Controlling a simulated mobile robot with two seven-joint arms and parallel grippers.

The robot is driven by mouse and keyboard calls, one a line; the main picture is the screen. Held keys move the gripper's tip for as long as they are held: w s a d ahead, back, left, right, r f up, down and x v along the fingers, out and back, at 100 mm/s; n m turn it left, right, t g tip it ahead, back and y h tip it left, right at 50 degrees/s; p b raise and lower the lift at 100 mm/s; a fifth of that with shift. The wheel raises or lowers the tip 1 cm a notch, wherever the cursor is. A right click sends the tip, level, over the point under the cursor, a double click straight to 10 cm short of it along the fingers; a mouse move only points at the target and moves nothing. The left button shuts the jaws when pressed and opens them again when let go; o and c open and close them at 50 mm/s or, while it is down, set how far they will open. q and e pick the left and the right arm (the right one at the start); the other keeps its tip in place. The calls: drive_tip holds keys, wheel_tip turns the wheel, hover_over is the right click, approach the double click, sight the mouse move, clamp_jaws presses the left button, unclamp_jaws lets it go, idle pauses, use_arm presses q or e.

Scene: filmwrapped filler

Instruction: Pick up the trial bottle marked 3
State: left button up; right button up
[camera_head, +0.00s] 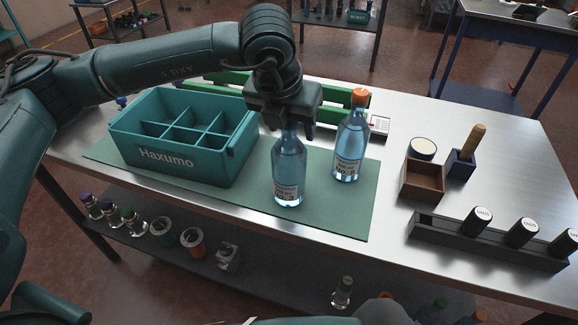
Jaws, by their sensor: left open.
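Two clear blue bottles with printed labels stand upright on the green mat (330,215). The nearer bottle (288,172) is directly below my left gripper (290,128), which hides its cap. The other bottle (350,142), with an orange cap, stands just right of the gripper. My left gripper points down, open, with its fingers about the nearer bottle's top; I cannot tell whether they touch it. My right gripper is out of view.
A teal divided crate (190,158) marked Haxumo stands left of the bottles, its visible compartments empty. To the right are a brown wooden box (422,180), a blue brush holder (460,164) and a dark rack (480,240) with black-capped items. Several bottles and jars stand on the lower shelf (270,262).

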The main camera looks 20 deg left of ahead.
use_arm(q)
clamp_jaws()
idle(0.6)
idle(0.3)
